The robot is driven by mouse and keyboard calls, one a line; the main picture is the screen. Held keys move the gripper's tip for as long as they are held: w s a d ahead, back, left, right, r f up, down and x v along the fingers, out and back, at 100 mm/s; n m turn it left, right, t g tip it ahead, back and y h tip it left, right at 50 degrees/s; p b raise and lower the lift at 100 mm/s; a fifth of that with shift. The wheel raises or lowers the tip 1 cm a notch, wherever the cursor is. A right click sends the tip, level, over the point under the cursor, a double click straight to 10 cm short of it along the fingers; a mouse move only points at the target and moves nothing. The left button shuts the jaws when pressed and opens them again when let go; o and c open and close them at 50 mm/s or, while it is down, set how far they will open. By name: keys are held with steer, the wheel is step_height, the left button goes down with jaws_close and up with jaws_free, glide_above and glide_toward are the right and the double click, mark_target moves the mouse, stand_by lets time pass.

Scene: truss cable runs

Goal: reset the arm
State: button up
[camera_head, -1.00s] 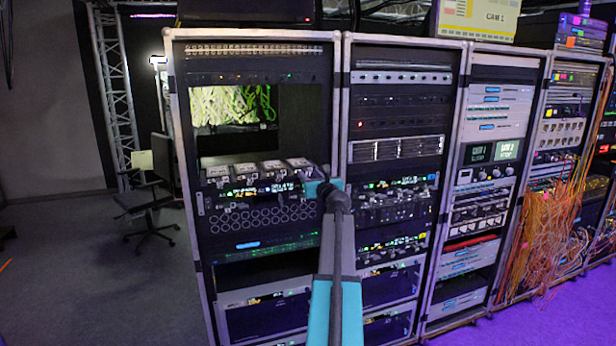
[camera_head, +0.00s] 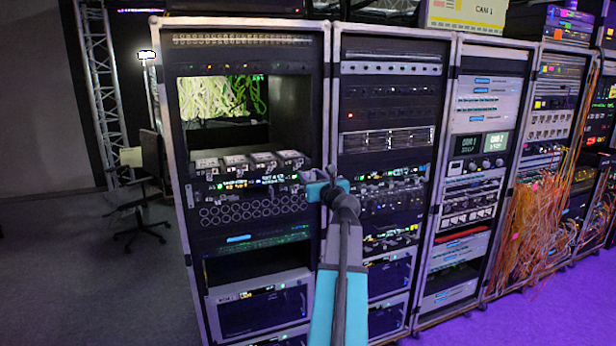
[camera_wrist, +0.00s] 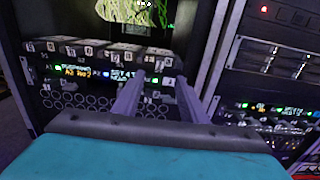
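My arm reaches up from the bottom middle of the head view, grey with teal parts. My gripper (camera_head: 332,172) is at its end, in front of the post between the first and second racks. In the wrist view, the two grey fingers of my gripper (camera_wrist: 158,88) stand apart with nothing between them. Past the fingers is the face of the left rack. I cannot tell from the head view how far the fingertips are from the rack.
The left rack (camera_head: 183,240) has an opening showing green cables (camera_head: 215,97). The second rack (camera_head: 385,68) and the white-panelled rack (camera_head: 490,88) stand to its right. Orange cables (camera_head: 530,225) hang farther right.

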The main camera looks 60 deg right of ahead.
steer(key=shift+s+a, duration=0.25)
steer(key=shift+s, duration=0.1)
stand_by(0.4)
